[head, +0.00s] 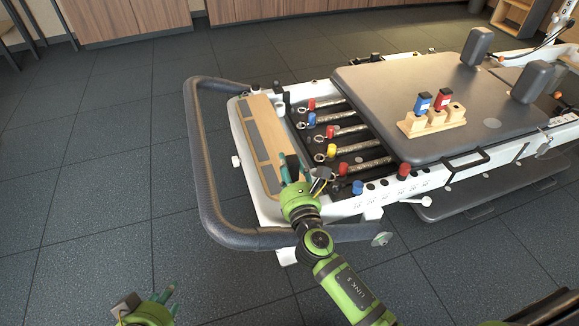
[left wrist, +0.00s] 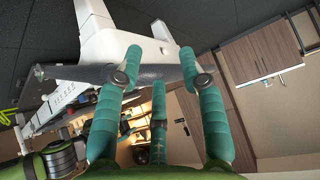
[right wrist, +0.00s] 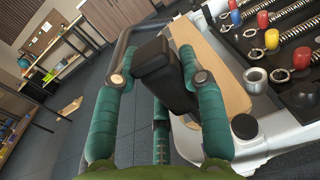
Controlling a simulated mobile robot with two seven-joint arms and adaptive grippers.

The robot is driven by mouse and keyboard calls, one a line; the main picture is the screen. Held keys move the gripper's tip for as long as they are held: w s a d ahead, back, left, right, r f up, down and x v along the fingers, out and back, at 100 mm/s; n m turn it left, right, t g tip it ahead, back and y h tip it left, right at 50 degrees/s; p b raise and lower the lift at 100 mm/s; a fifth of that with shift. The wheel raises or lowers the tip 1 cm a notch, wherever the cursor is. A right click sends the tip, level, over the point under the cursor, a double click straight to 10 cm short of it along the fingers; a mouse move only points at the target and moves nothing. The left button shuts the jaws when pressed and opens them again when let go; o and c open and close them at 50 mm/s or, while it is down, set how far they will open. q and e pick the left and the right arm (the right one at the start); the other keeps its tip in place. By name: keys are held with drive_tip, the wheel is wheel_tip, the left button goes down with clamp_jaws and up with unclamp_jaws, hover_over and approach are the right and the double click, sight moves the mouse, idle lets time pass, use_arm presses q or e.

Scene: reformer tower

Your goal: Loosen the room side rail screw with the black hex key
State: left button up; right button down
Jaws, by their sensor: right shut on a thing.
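My right gripper (head: 292,175) is shut on the black hex key, whose thick black handle (right wrist: 165,72) shows between the fingers in the right wrist view. It is over the near end of the reformer's wooden board (head: 262,140). The key's shaft and tip are hidden, so I cannot tell whether it touches anything. I cannot make out which fitting is the room side rail screw. My left gripper (head: 152,302) is open and empty, low at the left, away from the reformer.
A wooden holder (head: 412,128) with a blue (head: 422,103) and a red key (head: 443,99) stands on the grey carriage (head: 380,100). Several springs with coloured knobs lie beside the board. The padded foot bar (head: 203,160) loops around the frame end. Left floor is clear.

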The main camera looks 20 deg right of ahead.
drive_tip(key=shift+f+b, duration=0.65)
drive_tip(key=shift+f, duration=0.15)
use_arm(q)
drive_tip(key=w+d+r+t+h, duration=0.1)
drive_tip(key=w+d+r+t, duration=0.1)
drive_tip(key=r+t, duration=0.15)
drive_tip(key=w+d+r+m+t+h+b, duration=0.1)
drive_tip(key=w+r+t, duration=0.1)
drive_tip(key=r, duration=0.3)
drive_tip(key=w+d+r+t+h, duration=0.1)
drive_tip(key=w+d+r+t, duration=0.15)
drive_tip(key=r, duration=0.25)
use_arm(e)
drive_tip(key=shift+f, duration=0.7)
drive_tip(key=shift+f+b, duration=0.7)
drive_tip(key=shift+b, duration=0.05)
use_arm(q)
drive_tip(key=s+d+r+m+t+h+b, duration=0.1)
drive_tip(key=s+r+t+h, duration=0.3)
drive_tip(key=r, duration=0.3)
drive_tip(key=s+d+r+m+t+h, duration=0.1)
drive_tip(key=s+r+m+t+h, duration=0.1)
drive_tip(key=s+r+t+h, duration=0.2)
drive_tip(key=shift+s+d+r+m+b, duration=0.2)
drive_tip(key=shift+s+r+m+b, duration=0.15)
drive_tip(key=shift+r, duration=1.45)
use_arm(e)
drive_tip(key=shift+f, duration=0.95)
use_arm(q)
drive_tip(key=shift+r, duration=0.2)
